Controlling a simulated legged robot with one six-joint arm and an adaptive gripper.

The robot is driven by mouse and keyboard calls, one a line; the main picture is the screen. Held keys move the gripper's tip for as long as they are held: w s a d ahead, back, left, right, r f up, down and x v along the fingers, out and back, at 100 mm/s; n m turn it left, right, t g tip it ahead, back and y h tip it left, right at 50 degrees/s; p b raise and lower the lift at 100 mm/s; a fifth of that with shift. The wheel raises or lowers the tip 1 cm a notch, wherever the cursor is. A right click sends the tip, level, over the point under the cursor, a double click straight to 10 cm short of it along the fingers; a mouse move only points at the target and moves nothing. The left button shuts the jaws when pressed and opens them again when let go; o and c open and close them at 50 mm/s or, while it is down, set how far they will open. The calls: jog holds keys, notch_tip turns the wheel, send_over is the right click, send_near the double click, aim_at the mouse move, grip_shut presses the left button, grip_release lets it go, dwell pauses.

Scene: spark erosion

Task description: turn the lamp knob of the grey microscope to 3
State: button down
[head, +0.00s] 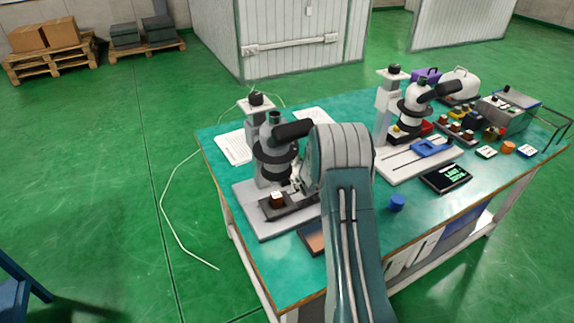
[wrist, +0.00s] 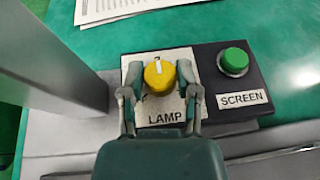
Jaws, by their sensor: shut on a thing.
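The grey microscope (head: 257,120) stands at the near left of the bench, with its base (head: 250,222) under my gripper (head: 297,178). In the wrist view the lamp knob (wrist: 153,82) is a yellow dial on a white plate marked LAMP. Its white pointer line points nearly straight up, towards the top of the picture. My gripper (wrist: 160,76) is shut on the knob, one finger at each side. The fingers and the knob hide most of the plate's scale, so I cannot read its numbers. In the head view my arm hides the knob.
A green button (wrist: 234,61) marked SCREEN sits just right of the lamp plate. A grey column (wrist: 65,45) rises close on the left. A second microscope (head: 388,108) stands farther right on the bench (head: 300,282), and a blue cylinder (head: 397,203) stands near the front edge.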

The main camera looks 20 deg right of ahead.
jog(key=shift+c, duration=1.6)
grip_release()
jog(key=v, duration=1.1)
jog(key=shift+s, duration=0.4)
jog(key=shift+r, duration=0.1)
